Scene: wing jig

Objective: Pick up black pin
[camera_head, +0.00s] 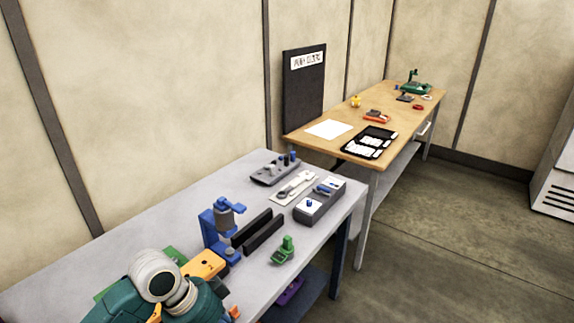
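A dark grey block (270,175) stands at the back of the grey table, near its far right end. Several small upright pegs stand on it. One dark peg (286,160) looks like the black pin, and a bluish peg (293,156) is beside it. They are too small to tell their exact shape. Neither of my grippers can be made out. A teal and pale grey jointed part that looks like my arm fills the bottom left, away from the block.
On the grey table (130,222) are a blue clamp stand (208,226), two black bars (262,235), a green fixture (285,250), a white tool tray (295,188) and a grey box with blue knobs (320,203). A wooden table (345,150) stands behind; open floor lies right.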

